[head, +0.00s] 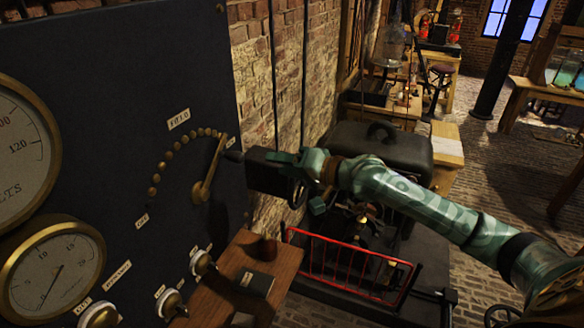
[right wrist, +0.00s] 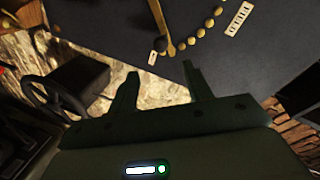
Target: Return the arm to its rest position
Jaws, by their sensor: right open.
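My right arm (head: 410,199) reaches in from the right of the head view toward the dark panel (head: 120,80). My right gripper (head: 292,178) is at its end, to the right of the panel. In the right wrist view the right gripper (right wrist: 160,70) has its two fingers spread with nothing held between them. A brass lever (head: 208,172) stands on the panel, its upper end near the right end of an arc of brass studs. The lever also shows in the right wrist view (right wrist: 162,22), beyond the fingers and apart from them. My left gripper is not in view.
A black box with a handwheel (right wrist: 50,98) is close beside the right gripper. A red railing (head: 345,262) and a dark machine stand below the arm. A wooden ledge (head: 225,285) juts out below the lever. Brick floor (head: 490,175) lies open at the right.

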